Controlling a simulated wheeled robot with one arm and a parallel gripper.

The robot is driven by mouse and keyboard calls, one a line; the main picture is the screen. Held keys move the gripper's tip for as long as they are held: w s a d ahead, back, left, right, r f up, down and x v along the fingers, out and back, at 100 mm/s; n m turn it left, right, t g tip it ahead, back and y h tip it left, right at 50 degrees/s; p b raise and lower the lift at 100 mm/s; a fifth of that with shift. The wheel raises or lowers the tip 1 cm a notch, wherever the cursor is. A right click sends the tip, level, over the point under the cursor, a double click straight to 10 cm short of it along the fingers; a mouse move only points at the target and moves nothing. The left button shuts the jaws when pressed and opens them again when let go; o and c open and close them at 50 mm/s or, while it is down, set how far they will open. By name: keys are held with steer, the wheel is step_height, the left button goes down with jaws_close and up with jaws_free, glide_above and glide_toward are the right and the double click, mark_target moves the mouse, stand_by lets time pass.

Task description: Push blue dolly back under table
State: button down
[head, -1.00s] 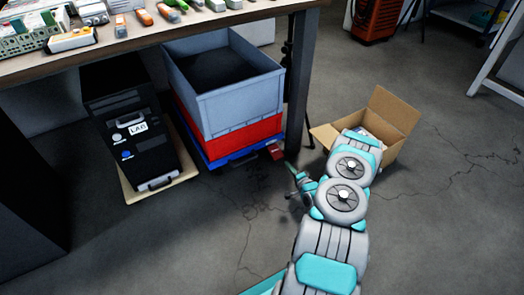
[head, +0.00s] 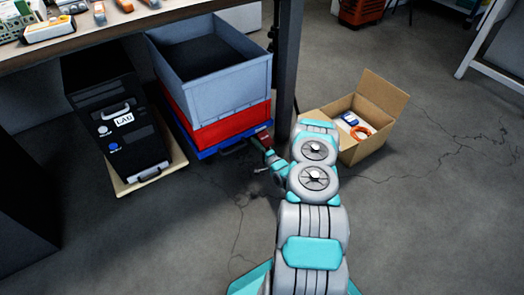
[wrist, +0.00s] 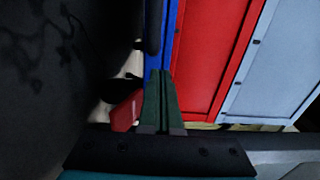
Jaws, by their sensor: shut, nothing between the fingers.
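The blue dolly (head: 204,154) stands partly under the table, carrying a red crate (head: 230,125) with a grey-blue open bin (head: 225,95) on top. Its front edge sticks out and has a dark handle. A small red tab is at its front right corner. My gripper (head: 259,146) is shut and empty at that corner, beside the red tab. In the wrist view the closed fingers (wrist: 160,98) overlap the dolly's blue edge (wrist: 172,30); I cannot tell whether they touch it. The dolly's rear is hidden.
A black LAB case (head: 115,115) on a beige board (head: 155,180) stands left of the dolly. The table leg (head: 287,70) is close to its right. An open cardboard box (head: 362,150) sits right of my arm. The front floor is clear.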

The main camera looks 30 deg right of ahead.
mark_target(248, 134)
steer(key=shift+w, duration=1.65)
